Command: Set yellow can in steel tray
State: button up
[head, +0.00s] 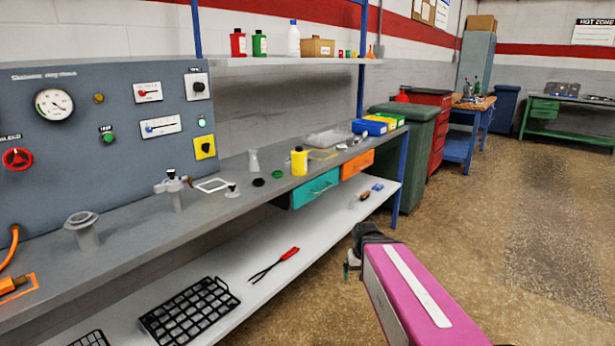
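A yellow can (299,163) stands upright near the front edge of the grey workbench, above the teal and orange drawers. A shallow grey tray (328,140), which looks like the steel tray, lies on the bench behind the can and a little to its right. The can is outside the tray. My gripper (351,267) is at the end of my pink arm, low in front of the bench, to the right of and below the can. It appears apart from the can. Its fingers are small and partly hidden, so I cannot tell their opening.
Dark round caps (268,178), a pale funnel-like piece (253,160) and metal fittings (176,190) stand left of the can. Blue and yellow bins (370,127) sit right of the tray. A shelf (290,61) with bottles hangs above. Open floor (480,240) lies to the right.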

jog(key=w+a+r+n+t, duration=0.1)
jog(key=w+a+r, duration=0.4)
jog(key=w+r, duration=0.6)
jog(key=n+t+y, duration=0.2)
jog(key=n+t, duration=0.1)
jog(key=n, duration=0.1)
send_near(299, 147)
jog(key=f, duration=0.2)
jog(key=x, duration=1)
jog(key=shift+w+a+f, duration=0.15)
jog(key=shift+w+f, duration=0.05)
jog(key=shift+w, duration=0.3)
jog(key=c, duration=1.2)
jog(key=shift+c, duration=0.4)
jog(key=shift+r, duration=0.2)
